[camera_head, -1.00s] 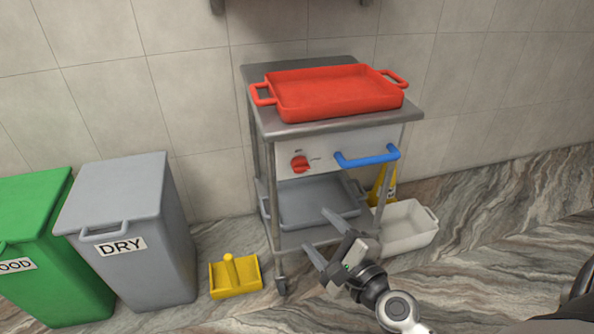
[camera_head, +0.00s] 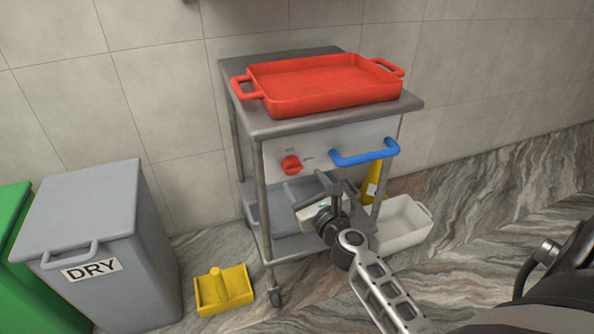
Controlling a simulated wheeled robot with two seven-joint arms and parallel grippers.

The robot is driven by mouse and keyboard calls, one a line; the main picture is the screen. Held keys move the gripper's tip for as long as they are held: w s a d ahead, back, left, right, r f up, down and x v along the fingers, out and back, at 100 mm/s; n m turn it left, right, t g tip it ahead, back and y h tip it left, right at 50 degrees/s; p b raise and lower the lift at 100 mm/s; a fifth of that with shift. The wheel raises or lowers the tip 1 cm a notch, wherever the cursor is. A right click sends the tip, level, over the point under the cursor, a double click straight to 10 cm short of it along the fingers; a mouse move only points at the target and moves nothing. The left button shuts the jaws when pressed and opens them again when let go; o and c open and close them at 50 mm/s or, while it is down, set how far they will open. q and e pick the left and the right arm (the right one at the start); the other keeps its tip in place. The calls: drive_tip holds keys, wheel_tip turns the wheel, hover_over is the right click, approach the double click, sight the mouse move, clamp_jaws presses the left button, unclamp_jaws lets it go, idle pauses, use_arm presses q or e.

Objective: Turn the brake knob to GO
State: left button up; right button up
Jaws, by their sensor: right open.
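The red brake knob (camera_head: 292,165) sits on the white front panel (camera_head: 350,138) of a steel trolley, left of a blue handle. Small marks lie above and to the right of the knob, too small to read. My right gripper (camera_head: 306,186) is open and empty, in front of the trolley just below the knob and apart from it. Its fingers are foreshortened and point toward the trolley. My left gripper is out of view.
A red tray (camera_head: 322,104) rests on the trolley top, and the blue handle (camera_head: 364,153) juts out near the knob. A grey tray (camera_head: 290,225) is on the lower shelf. A grey DRY bin (camera_head: 85,215), yellow object (camera_head: 224,292) and white tub (camera_head: 405,238) stand around.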

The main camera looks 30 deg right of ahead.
sight(296, 171)
drive_tip(key=shift+w+d, duration=0.25)
drive_tip(key=shift+w, duration=0.95)
drive_tip(key=shift+w+d, duration=0.2)
drive_tip(key=shift+w, duration=0.95)
drive_tip(key=c, duration=0.9)
